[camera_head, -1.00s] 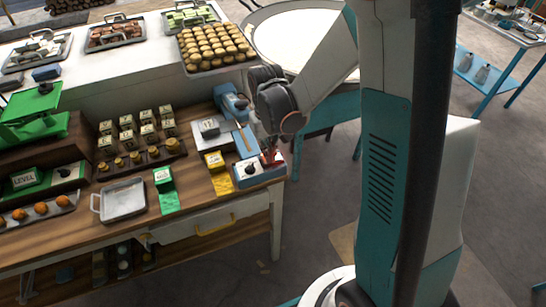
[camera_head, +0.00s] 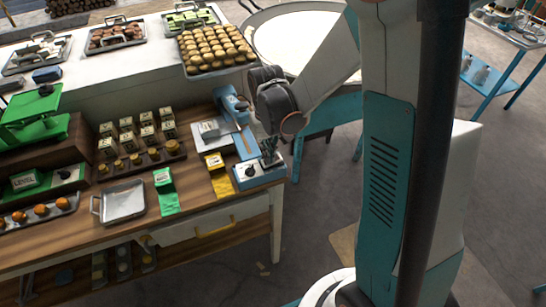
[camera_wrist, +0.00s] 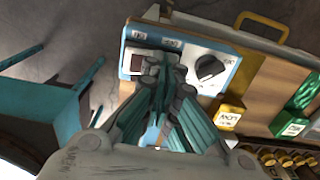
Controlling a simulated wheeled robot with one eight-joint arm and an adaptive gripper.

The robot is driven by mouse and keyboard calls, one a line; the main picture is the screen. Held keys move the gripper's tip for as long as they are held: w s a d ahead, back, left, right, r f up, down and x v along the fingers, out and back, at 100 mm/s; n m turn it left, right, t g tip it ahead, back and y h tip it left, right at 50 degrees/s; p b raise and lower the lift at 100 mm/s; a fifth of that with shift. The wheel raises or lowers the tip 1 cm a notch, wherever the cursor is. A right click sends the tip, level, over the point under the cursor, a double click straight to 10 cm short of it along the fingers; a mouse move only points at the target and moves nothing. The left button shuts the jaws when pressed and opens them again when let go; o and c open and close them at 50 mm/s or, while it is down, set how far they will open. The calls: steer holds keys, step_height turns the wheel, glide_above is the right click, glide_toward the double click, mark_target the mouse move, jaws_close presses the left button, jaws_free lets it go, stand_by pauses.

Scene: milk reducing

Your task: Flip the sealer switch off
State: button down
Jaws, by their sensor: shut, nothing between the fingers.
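The sealer is a blue machine (camera_head: 234,106) at the right end of the wooden bench. Its blue control box (camera_head: 243,183) sits at the bench's front right corner, with a light panel and a black knob (camera_head: 250,171). In the wrist view the panel shows the knob (camera_wrist: 210,68), two small labels (camera_wrist: 172,43) and part of a dark switch (camera_wrist: 136,62). My gripper (camera_head: 268,158) points down at the panel's right part, fingers shut and empty. In the wrist view its fingertips (camera_wrist: 164,62) cover much of the switch, so contact and switch position cannot be told. No red light shows there.
A yellow block (camera_head: 214,161) and a green block (camera_head: 163,178) stand left of the control box. A metal tray (camera_head: 123,203) lies further left. A tray of buns (camera_head: 213,46) sits behind. Open floor lies right of the bench.

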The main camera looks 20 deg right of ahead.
steer(key=shift+r+p, duration=1.65)
steer(key=shift+r, duration=1.3)
steer(key=s+r+t+b, duration=0.2)
steer(key=s+t+b, duration=0.1)
steer(key=s+b, duration=0.3)
steer(key=s+r+t+b, duration=0.3)
steer(key=s+b, duration=0.3)
steer(key=s, duration=0.3)
steer(key=shift+t+b, duration=0.3)
steer(key=shift+t, duration=0.3)
